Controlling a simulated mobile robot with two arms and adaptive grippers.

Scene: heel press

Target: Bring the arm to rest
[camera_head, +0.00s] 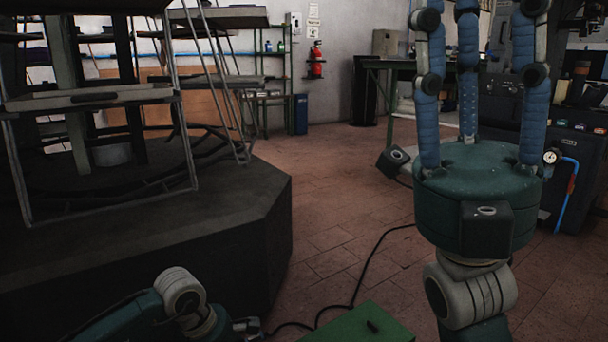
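My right gripper (484,40) stands upright at the right, close to the camera. It has a teal round palm and several blue padded fingers with grey joints. My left arm (180,292), teal with a pale joint, shows at the bottom left. Its gripper is not seen.
A dark angular platform (150,225) with metal frames fills the left. A green surface (360,326) with a small black piece is at the bottom centre. A black cable (362,270) crosses the tiled floor (330,180), which is otherwise clear mid-view. Dark equipment (575,180) stands behind my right gripper.

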